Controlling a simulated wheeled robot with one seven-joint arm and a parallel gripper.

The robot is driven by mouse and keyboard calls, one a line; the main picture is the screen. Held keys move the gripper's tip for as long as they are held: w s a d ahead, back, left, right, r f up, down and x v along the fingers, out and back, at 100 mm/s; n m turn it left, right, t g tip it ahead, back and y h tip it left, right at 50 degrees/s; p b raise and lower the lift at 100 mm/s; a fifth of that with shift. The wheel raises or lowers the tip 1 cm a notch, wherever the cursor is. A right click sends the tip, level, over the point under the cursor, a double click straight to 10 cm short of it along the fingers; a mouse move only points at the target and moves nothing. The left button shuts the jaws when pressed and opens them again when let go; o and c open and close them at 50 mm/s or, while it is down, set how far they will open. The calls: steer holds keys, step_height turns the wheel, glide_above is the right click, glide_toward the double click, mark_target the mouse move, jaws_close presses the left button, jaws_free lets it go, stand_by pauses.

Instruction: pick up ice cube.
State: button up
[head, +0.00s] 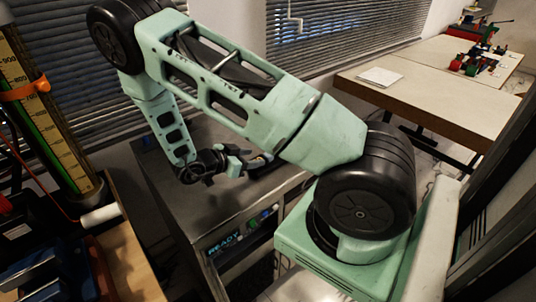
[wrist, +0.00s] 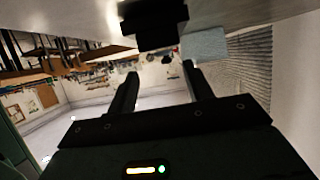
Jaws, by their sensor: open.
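My gripper (wrist: 160,70) is open and empty in the wrist view, its two dark fingers well apart. That view appears upside down, with a flat grey surface along its top. A pale blue-grey block (wrist: 206,44), which looks like the ice cube, rests against that surface just beyond the tip of the right finger. It is not between the fingers; whether the finger touches it I cannot tell. In the head view my gripper (head: 262,160) is low over the dark metal cabinet (head: 185,205).
A black object (wrist: 152,22) sits at the same surface, beside the block. The cabinet front has a lit display (head: 224,243) and knobs. A tall graduated column (head: 45,105) stands at left, window blinds (head: 340,40) behind. A table (head: 435,85) stands at back right.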

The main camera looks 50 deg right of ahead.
mark_target(265, 157)
steer(key=p+x, duration=0.1)
steer(key=x, duration=0.1)
steer(key=p+x, duration=0.1)
steer(key=x, duration=0.2)
steer(key=shift+w+d, duration=0.2)
steer(key=shift+d, duration=0.1)
steer(key=shift+s+d+f, duration=0.1)
steer(key=shift+d+f, duration=0.15)
steer(key=shift+d, duration=0.2)
jaws_close()
steer(key=shift+r, duration=0.1)
